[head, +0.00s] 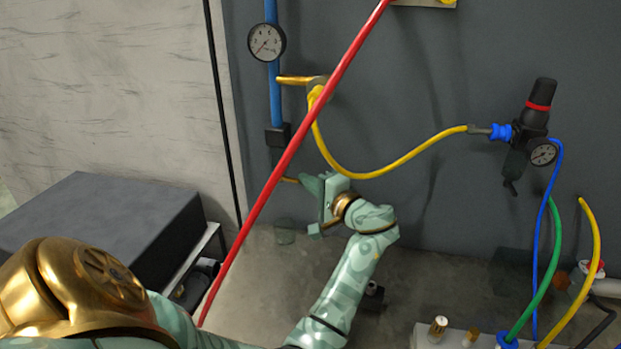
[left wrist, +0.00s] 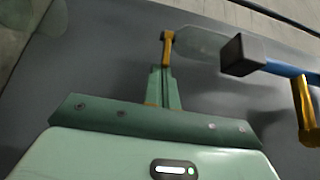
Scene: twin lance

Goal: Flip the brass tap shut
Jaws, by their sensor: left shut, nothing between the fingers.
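A small brass tap (head: 290,180) shows low on the grey wall panel, below a black block (head: 278,136) on the blue pipe. In the left wrist view the tap (left wrist: 168,46) is a short brass piece at the end of a clear, glassy body. My left gripper (head: 311,184) is shut and empty, with its fingers just right of the tap. In the left wrist view its fingertips (left wrist: 160,70) are close to the brass; I cannot tell whether they touch. The gripper partly hides the tap in the head view. My right gripper is not in view.
A red hose (head: 300,135) crosses diagonally in front of the panel. A yellow hose (head: 400,163) hangs from an upper brass fitting (head: 295,80) to a black regulator (head: 530,130). A pressure gauge (head: 266,42) sits on the blue pipe. A dark box (head: 105,220) stands left.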

